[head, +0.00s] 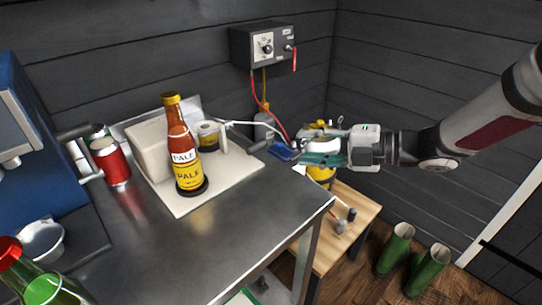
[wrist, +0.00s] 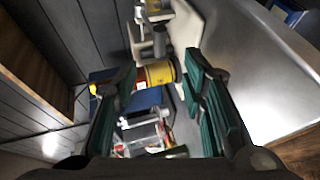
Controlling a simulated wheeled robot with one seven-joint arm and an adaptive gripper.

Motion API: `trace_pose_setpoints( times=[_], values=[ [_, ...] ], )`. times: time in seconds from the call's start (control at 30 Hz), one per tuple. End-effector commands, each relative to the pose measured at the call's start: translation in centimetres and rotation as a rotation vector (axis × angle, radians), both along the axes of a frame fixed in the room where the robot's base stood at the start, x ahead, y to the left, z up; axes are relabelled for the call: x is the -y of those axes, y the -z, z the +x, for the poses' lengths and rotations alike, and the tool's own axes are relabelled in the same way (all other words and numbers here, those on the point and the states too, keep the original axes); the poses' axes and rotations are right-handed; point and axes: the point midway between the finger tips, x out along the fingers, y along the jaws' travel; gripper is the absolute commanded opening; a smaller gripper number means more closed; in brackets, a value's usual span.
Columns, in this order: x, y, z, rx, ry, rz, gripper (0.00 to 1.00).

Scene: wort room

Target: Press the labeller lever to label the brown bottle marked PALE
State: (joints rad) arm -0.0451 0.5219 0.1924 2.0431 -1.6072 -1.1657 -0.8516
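The brown bottle (head: 186,148) has a yellow cap, a white PALE band and a yellow label. It stands upright on the pale base board (head: 225,183) of the labeller, in front of its cream block (head: 148,148). A label roll (head: 208,133) sits behind the bottle. A dark-ended handle (head: 257,147), which looks like the lever, sticks out to the right. My gripper (head: 306,153) is beyond the table's right edge, apart from the handle and bottle. In the wrist view my gripper (wrist: 161,65) shows its green-padded fingers spread with nothing held between them.
The labeller is on a steel table (head: 160,240). A red can (head: 110,161), a blue machine (head: 30,150) and a green bottle (head: 45,285) are at left. A control box (head: 263,46) hangs on the wall. A lower wooden table (head: 345,220) and green boots (head: 397,247) are at right.

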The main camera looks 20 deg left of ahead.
Motion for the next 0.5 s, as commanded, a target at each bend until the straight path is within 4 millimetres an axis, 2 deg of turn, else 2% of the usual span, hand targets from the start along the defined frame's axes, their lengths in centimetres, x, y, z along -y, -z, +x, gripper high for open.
trace_pose_setpoints(
  times=[0.17, 0.5],
  values=[
    [-1.6, 0.4, -0.1, -0.001, -0.004, 0.001, 0.38],
    [-7.9, 2.1, -0.3, -0.001, -0.004, 0.0, 0.38]
  ],
)
